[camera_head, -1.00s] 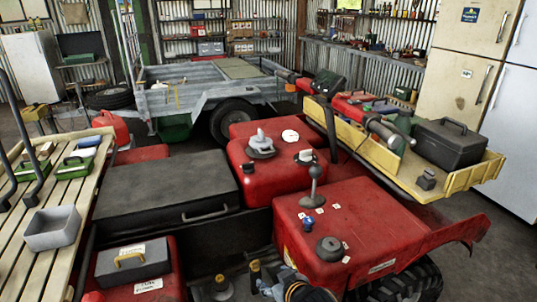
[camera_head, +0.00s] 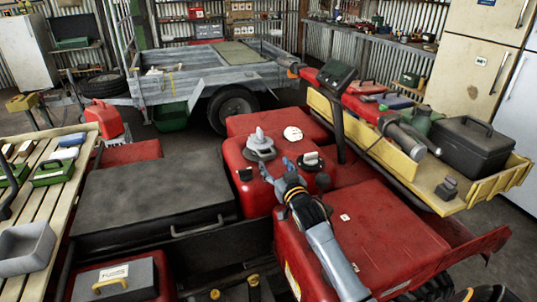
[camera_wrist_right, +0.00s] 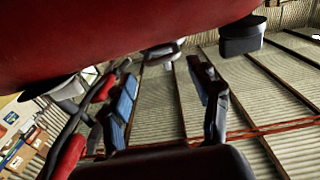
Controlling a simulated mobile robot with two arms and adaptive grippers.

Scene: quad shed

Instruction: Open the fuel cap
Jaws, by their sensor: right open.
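The red vehicle body (camera_head: 360,235) carries several caps and knobs, and I cannot tell for sure which is the fuel cap. A grey cap with an upright grip (camera_head: 259,147) sits on its middle section. A dark knob with a pale top (camera_head: 311,160) is to its right, and a flat white disc (camera_head: 293,133) is behind. My right gripper (camera_head: 277,167) is open and empty between the grey cap and the dark knob. In the right wrist view, a black cap (camera_wrist_right: 241,40) projects from the red surface, apart from the open fingers (camera_wrist_right: 166,80). My left gripper is out of view.
A black box (camera_head: 150,200) lies left of the red body. A yellow rack (camera_head: 440,190) with a dark toolbox (camera_head: 470,145) stands at right. A slatted bench (camera_head: 60,220) is at left and a grey trailer (camera_head: 190,80) behind.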

